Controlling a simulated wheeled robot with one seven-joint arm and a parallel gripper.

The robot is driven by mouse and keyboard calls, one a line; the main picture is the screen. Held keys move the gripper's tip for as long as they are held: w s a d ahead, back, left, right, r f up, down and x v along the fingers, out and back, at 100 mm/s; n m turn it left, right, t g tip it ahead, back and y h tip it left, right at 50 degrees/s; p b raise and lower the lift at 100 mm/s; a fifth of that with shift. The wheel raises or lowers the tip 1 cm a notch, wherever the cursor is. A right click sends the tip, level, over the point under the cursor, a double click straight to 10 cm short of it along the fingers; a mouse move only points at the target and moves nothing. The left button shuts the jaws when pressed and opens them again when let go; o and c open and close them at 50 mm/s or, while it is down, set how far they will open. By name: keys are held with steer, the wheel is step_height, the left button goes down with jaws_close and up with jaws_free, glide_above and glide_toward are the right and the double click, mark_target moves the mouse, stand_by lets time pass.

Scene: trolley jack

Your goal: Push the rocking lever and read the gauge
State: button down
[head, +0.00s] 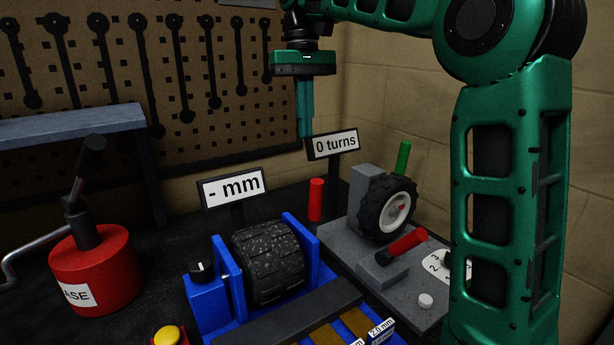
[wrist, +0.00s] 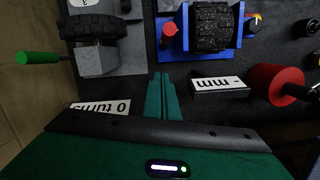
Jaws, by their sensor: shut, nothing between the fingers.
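My gripper (head: 305,134) points down with its fingers together and empty, above the back of the bench; its fingertips also show in the wrist view (wrist: 161,76). An upright red handle (head: 316,199) stands below it, beside the blue tyre stand (head: 229,278), and appears ahead of the fingertips in the wrist view (wrist: 169,29). Another red-gripped lever (head: 407,242) leans on the grey base. I cannot tell which is the rocking lever. The gauge sign (head: 232,187) reads "- mm". A second sign (head: 335,144) reads "0 turns". My gripper touches none of these.
A small wheel (head: 387,207) stands on the grey base (head: 403,290), with a green handle (head: 403,157) behind it. A red grease pot (head: 97,270) with a dark lever stands at left. A yellow button (head: 167,335) is at the front. A tool pegboard (head: 180,60) is behind.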

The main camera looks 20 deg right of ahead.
steer(key=s+f, duration=0.5)
steer(key=f, duration=0.5)
steer(key=shift+s+a+f, duration=0.2)
steer(key=shift+s+a, duration=0.05)
steer(key=shift+a, duration=0.2)
steer(key=shift+s, duration=0.1)
stand_by(0.4)
